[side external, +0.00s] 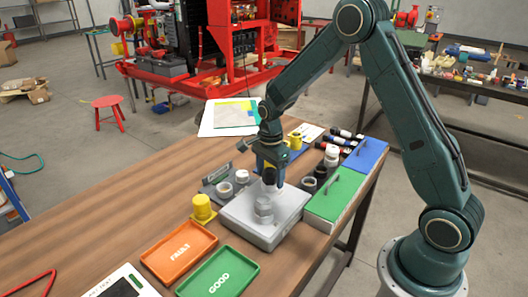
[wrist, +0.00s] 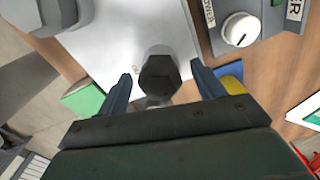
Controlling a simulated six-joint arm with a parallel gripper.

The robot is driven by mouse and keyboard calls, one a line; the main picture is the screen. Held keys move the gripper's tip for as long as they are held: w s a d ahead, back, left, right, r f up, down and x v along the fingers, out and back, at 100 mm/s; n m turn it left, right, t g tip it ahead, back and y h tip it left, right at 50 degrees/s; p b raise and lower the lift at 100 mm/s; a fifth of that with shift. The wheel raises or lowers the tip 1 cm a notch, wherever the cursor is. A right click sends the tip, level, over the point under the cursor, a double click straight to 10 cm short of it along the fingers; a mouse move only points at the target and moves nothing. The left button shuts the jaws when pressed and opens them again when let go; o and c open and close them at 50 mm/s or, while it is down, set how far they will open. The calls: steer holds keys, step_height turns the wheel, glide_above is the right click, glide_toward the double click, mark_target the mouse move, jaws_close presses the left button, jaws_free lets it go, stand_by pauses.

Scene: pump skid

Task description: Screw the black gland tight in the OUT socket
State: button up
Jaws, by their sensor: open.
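The black gland (wrist: 160,73) shows its dark hexagonal head in the wrist view, above the pale grey housing (wrist: 125,30). My gripper (wrist: 162,77) is open, with one finger on each side of the gland and a visible gap at both sides. In the side view my gripper (side external: 270,178) points down over the grey housing (side external: 240,218), and a dark part shows between its fingers. A rounded grey body stands below it. The OUT marking cannot be read in either view, and the socket under the gland is mostly hidden.
An orange FAULT tray (side external: 179,252) and green GOOD tray (side external: 218,273) lie in front. A yellow part (side external: 203,208) stands left of the housing. Green (side external: 334,195) and blue (side external: 366,153) lidded boxes are at right. A white knob (wrist: 239,29) shows at the wrist view's top right.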

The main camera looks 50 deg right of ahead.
steer(key=shift+n, duration=0.3)
steer(key=shift+n, duration=2)
steer(key=c, duration=1)
steer(key=shift+c, duration=0.2)
steer(key=shift+m, duration=0.3)
steer(key=shift+m, duration=2)
steer(key=shift+m, duration=2.3)
